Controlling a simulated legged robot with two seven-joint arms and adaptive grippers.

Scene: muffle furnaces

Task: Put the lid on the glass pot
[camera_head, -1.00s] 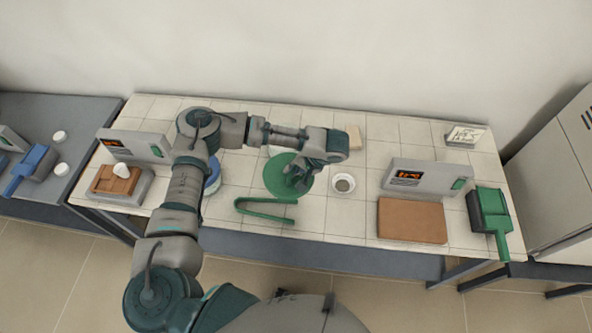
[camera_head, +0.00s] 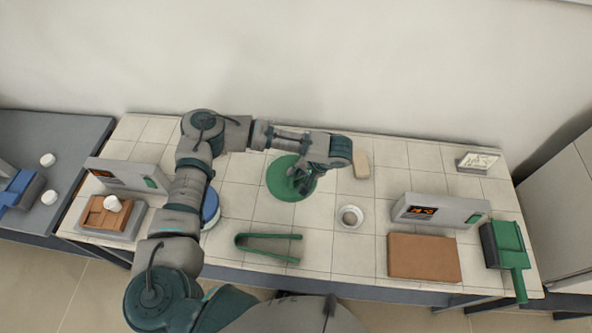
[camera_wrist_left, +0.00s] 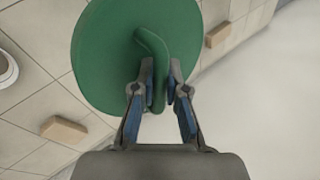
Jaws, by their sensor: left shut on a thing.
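The green round lid (camera_head: 284,190) with a curved handle is in my left gripper (camera_head: 303,184). In the left wrist view, the two fingers (camera_wrist_left: 160,88) are shut on the handle and the lid's disc (camera_wrist_left: 105,60) lies beyond them. The lid appears over the tiled tabletop; I cannot tell its height. A round blue-edged thing (camera_head: 210,206) is partly hidden behind my left arm; I cannot tell whether it is the glass pot. No glass pot shows clearly. My right gripper is not in view.
Green tongs (camera_head: 268,247) lie in front of the lid, and a small white bowl (camera_head: 350,217) stands to its right. A tan block (camera_head: 361,165) is behind. A brown board (camera_head: 424,257) and green scoop-like tool (camera_head: 508,250) occupy the right side.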

